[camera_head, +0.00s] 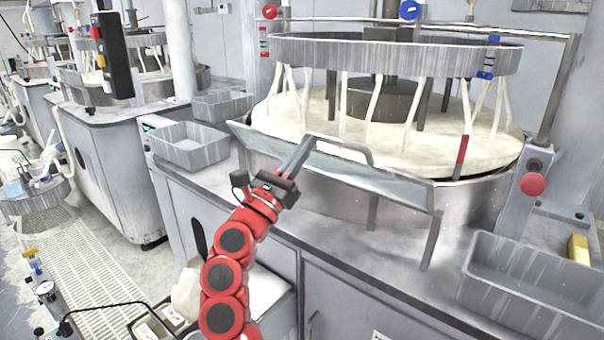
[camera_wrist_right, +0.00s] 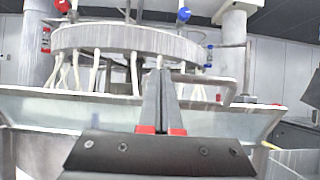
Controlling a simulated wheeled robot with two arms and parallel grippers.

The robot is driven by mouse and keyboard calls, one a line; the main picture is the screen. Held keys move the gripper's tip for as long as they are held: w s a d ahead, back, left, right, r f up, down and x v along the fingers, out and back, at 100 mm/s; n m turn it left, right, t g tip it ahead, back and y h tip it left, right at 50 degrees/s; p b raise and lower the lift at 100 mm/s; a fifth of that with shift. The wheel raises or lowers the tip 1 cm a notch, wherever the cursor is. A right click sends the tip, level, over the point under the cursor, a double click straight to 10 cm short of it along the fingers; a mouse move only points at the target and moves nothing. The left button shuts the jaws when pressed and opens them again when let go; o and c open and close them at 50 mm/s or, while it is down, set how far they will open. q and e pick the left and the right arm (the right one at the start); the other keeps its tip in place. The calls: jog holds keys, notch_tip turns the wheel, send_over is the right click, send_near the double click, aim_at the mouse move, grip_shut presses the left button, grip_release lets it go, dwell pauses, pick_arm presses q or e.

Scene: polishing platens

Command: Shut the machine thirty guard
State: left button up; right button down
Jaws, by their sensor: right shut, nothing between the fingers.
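The guard (camera_head: 335,172) is a clear tilted panel with a metal frame along the front of the polishing machine (camera_head: 330,200). A bent handle bar (camera_head: 355,150) rises from its upper edge. My right gripper (camera_head: 308,142) reaches over the panel, its fingers shut and empty, with the tips near the left end of the handle; I cannot tell whether they touch. In the right wrist view the gripper (camera_wrist_right: 160,75) points over the guard (camera_wrist_right: 60,105) towards the machine, and the handle (camera_wrist_right: 225,82) lies to its right. My left gripper is not in view.
A pale round platen (camera_head: 400,155) lies under a grey ring (camera_head: 400,55) with hanging tubes. Grey bins stand on the counter at left (camera_head: 188,150) and at right (camera_head: 530,285). A red button (camera_head: 533,184) is on the right post. A control box (camera_head: 113,55) hangs at upper left.

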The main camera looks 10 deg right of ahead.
jog(key=p+x, duration=0.2)
jog(key=x, duration=0.5)
jog(key=shift+a+r, duration=0.1)
jog(key=shift+r, duration=0.1)
jog(key=shift+w+d+r+p, duration=0.2)
jog(key=shift+w+d+p, duration=0.2)
jog(key=shift+d+p, duration=0.25)
jog(key=shift+w+d+g+y+p, duration=0.25)
jog(key=shift+w+g+y+p, duration=0.15)
jog(key=shift+y+p, duration=0.15)
jog(key=shift+f, duration=0.1)
